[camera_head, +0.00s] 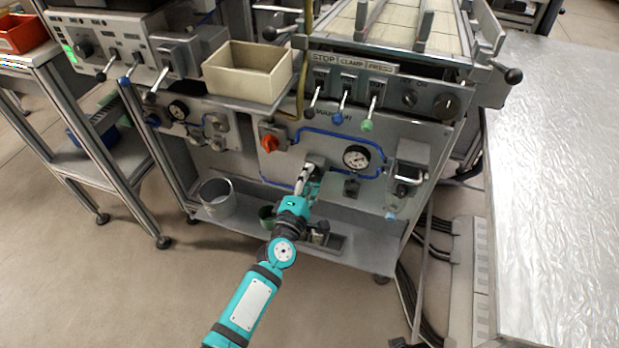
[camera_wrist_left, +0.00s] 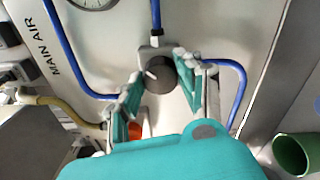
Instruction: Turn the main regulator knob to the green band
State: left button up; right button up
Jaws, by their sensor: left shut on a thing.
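My left gripper (camera_head: 308,178) reaches the front panel of the machine, just left of a round pressure gauge (camera_head: 355,157). In the left wrist view, the dark round regulator knob (camera_wrist_left: 160,74) with a pale pointer mark sits between the two fingers of my left gripper (camera_wrist_left: 158,88). The fingers are shut on the knob from both sides. In the head view my gripper hides the knob. The gauge's lower edge also shows at the top of the left wrist view (camera_wrist_left: 92,3). Its needle reading and any green band are too small or cut off to tell.
A red-orange valve handle (camera_head: 269,143) is on the panel left of my gripper. Blue air lines run around it. A beige bin (camera_head: 247,75) and several levers are above. A metal bucket (camera_head: 216,197) and green cup (camera_head: 267,214) stand on the shelf below.

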pick_arm(q)
jog(key=shift+f, duration=0.1)
jog(key=o, duration=1.1)
jog(key=shift+o, duration=0.2)
jog(key=shift+s, duration=0.1)
jog(key=v, duration=1.2)
